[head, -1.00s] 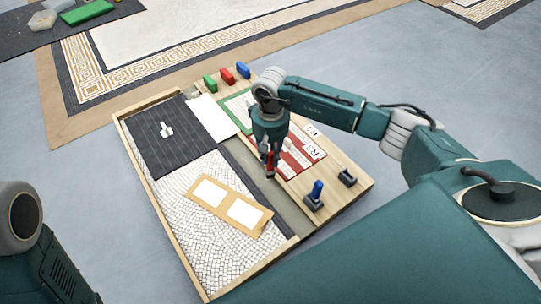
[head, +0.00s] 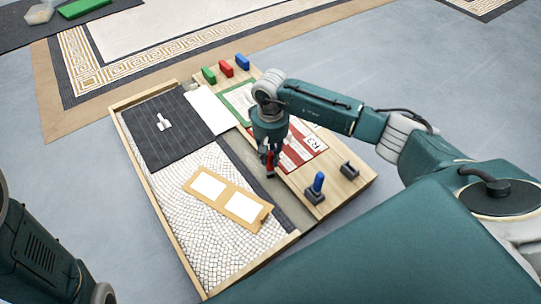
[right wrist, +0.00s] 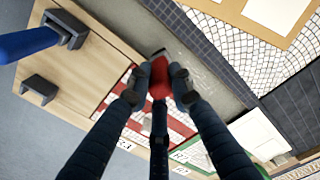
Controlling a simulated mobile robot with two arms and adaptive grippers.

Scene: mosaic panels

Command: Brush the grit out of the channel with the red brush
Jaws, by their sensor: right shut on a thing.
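My right gripper (head: 269,165) is shut on the red brush (right wrist: 159,89) and points down over the channel. The channel (head: 291,208) is a bare grey strip between the mosaic side and the wooden shelf of the frame. In the right wrist view the red brush sits between the fingers, its lower end over the grey channel (right wrist: 207,82). I cannot tell whether the bristles touch the channel floor. Faint pale specks show on the channel in the wrist view; I cannot make out single grit grains. Of my left arm only links show at the lower left; its gripper is out of view.
A blue brush (head: 318,182) stands in a holder, with an empty holder (head: 349,170) beside it. Red and green bordered sheets lie on the shelf. Green, red (head: 226,68) and blue blocks stand at its far end. A tan template (head: 228,198) lies on the mosaic.

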